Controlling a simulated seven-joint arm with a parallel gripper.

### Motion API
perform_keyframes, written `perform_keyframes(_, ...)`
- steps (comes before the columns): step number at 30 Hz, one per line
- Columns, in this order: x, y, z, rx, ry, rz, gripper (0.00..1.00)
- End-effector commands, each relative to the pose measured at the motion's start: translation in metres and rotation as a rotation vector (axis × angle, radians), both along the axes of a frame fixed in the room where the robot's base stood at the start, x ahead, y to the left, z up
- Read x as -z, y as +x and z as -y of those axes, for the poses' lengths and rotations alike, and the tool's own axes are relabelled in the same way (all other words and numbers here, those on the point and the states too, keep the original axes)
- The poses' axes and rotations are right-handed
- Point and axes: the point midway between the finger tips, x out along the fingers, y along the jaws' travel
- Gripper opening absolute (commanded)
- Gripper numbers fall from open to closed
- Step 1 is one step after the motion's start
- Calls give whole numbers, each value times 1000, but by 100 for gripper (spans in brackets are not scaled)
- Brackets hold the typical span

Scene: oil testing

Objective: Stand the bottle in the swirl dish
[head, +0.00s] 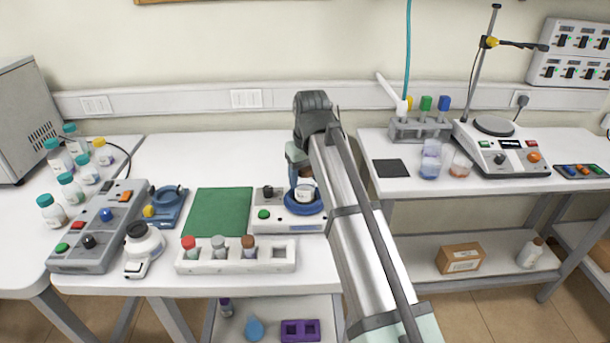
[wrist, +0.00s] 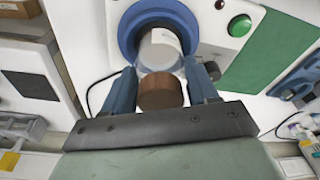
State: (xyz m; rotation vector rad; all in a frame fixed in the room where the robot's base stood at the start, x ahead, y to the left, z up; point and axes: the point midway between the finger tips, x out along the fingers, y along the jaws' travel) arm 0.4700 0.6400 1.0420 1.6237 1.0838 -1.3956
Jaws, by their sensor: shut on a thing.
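The bottle has a pale body (wrist: 160,48) and a brown cap (wrist: 160,92). It is between the two blue fingers of my gripper (wrist: 160,72), which is shut on it. The bottle is lined up with the round blue swirl dish (wrist: 127,38), its lower end inside the dish's outline. In the head view the dish (head: 318,208) sits on a white device, with the bottle (head: 304,191) in its ring and my gripper (head: 299,172) above. I cannot tell whether the bottle's base touches the dish floor. My arm hides part of the dish's right side.
A white rack (head: 210,264) in front holds bottles with red, grey and brown caps; its right end has an empty slot. A green mat (head: 217,212) lies left of the swirl device (head: 268,222), clear of objects. A grey control box (head: 100,225) stands farther left.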

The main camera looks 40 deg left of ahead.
Motion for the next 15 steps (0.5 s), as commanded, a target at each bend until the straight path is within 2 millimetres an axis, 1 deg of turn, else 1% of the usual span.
perform_keyframes(8,2,0,0,0,0,0,22)
perform_keyframes(9,3,0,0,0,0,0,59)
perform_keyframes(15,3,0,0,0,0,0,78)
